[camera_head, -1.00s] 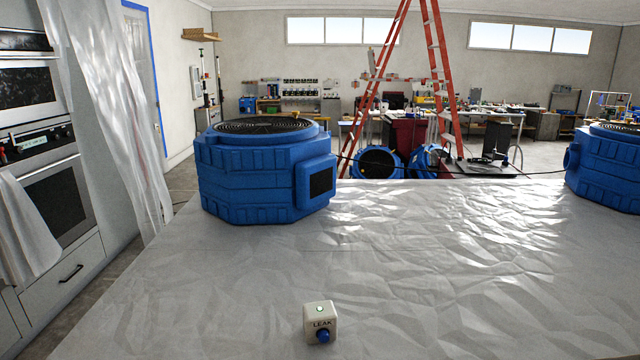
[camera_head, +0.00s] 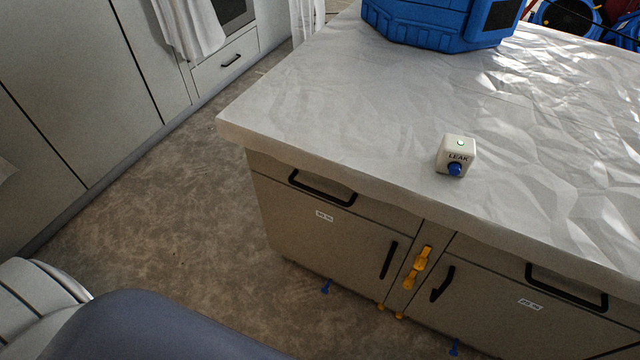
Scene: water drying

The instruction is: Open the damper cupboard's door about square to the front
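The island's front holds two cupboard doors, both looking shut. The left door (camera_head: 325,245) has a dark upright handle (camera_head: 389,260) near its right edge and a small white label (camera_head: 325,216). The right door (camera_head: 490,318) has a dark curved handle (camera_head: 443,284) near its left edge and a label (camera_head: 530,304). The labels seem to carry percentages, too small to read surely. Yellow-orange fittings (camera_head: 423,257) sit on the strip between the doors. Neither of my grippers is in view.
Wide dark handles (camera_head: 322,188) show above the doors. A white LEAK box (camera_head: 456,155) with a green light and a blue blower (camera_head: 440,22) stand on the covered top (camera_head: 330,100). Bare floor (camera_head: 170,235) lies left of the island.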

